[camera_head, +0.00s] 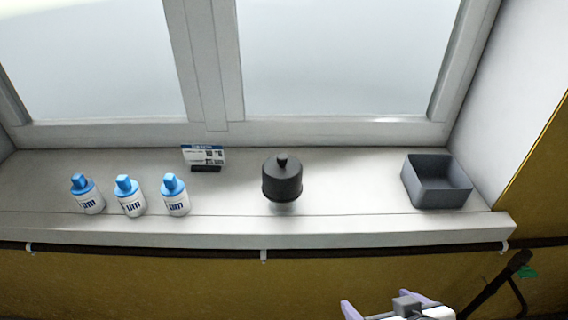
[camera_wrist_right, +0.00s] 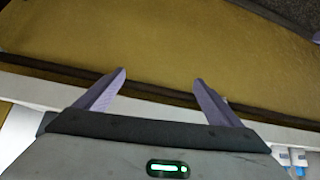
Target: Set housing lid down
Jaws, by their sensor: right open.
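A dark round housing with a knobbed lid (camera_head: 282,165) stands upright on the white window sill, a little right of the middle in the head view. The lid sits on top of the dark body (camera_head: 282,187). My right gripper (camera_head: 385,304) is at the bottom edge of the head view, in front of and below the sill, well apart from the housing. In the right wrist view its two purple fingers (camera_wrist_right: 160,78) are spread with nothing between them.
Several things stand on the sill (camera_head: 335,212): three white bottles with blue caps (camera_head: 131,197) at the left, a small label stand (camera_head: 204,157) behind them, and an empty grey open bin (camera_head: 436,183) at the right. The sill is clear between housing and bin.

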